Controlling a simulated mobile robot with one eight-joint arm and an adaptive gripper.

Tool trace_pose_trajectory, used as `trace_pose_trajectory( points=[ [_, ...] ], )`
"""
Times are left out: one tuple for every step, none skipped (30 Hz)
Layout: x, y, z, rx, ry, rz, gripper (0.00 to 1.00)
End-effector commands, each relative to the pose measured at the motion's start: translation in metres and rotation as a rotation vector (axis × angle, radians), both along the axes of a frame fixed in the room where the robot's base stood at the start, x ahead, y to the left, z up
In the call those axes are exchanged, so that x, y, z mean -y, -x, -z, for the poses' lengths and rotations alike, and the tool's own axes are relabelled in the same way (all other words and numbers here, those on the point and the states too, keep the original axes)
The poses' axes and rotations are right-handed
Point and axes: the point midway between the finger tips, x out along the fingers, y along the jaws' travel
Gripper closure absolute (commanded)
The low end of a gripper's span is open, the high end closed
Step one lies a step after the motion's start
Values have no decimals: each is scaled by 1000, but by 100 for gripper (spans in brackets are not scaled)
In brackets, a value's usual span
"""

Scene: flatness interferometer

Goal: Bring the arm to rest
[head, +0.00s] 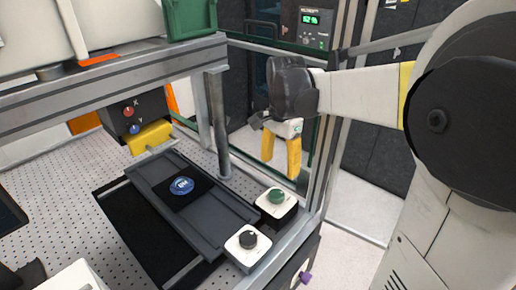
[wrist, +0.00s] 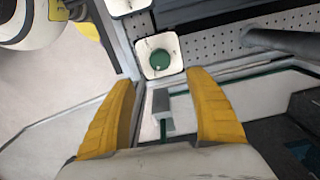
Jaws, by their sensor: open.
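My gripper (head: 281,152) hangs from my arm at the right side of the bench frame in the head view, its yellow fingers pointing down. In the wrist view my gripper (wrist: 165,108) is open, with nothing between its two yellow fingers. A white box with a green knob (head: 276,196) stands at the bench corner, below and a little left of the gripper in the head view. The same green-knob box (wrist: 159,57) shows beyond the fingertips in the wrist view. The fingers appear apart from it.
A metal post (head: 217,125) stands left of my gripper. A dark stage (head: 228,212) carries a round blue piece (head: 182,186). A black-knob box (head: 248,240) sits at the front, with a purple knob (head: 305,277) below. Open floor (head: 345,235) lies right of the bench.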

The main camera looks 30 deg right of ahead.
Motion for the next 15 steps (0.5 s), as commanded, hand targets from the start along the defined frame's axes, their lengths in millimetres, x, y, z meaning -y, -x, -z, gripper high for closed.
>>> trace_pose_trajectory(
  points=[
    [0, 0, 0, 0, 0, 0, 36],
    [0, 0, 0, 0, 0, 0, 36],
    [0, 0, 0, 0, 0, 0, 36],
    [0, 0, 0, 0, 0, 0, 36],
    [0, 0, 0, 1, 0, -2, 36],
    [-2, 1, 0, 5, 2, -10, 36],
    [-4, 2, 0, 10, 3, -22, 36],
    [-6, 4, 0, 18, 6, -42, 36],
    [-12, 8, 0, 36, 12, -78, 36],
    [-17, 11, 0, 52, 18, -116, 36],
    [-24, 15, 0, 73, 26, -162, 36],
    [-33, 21, 0, 105, 40, -234, 36],
    [-41, 27, 1, 132, 52, -295, 36],
    [-49, 33, 2, 161, 67, -362, 36],
    [-61, 42, 4, 201, 90, -454, 36]
  ],
)
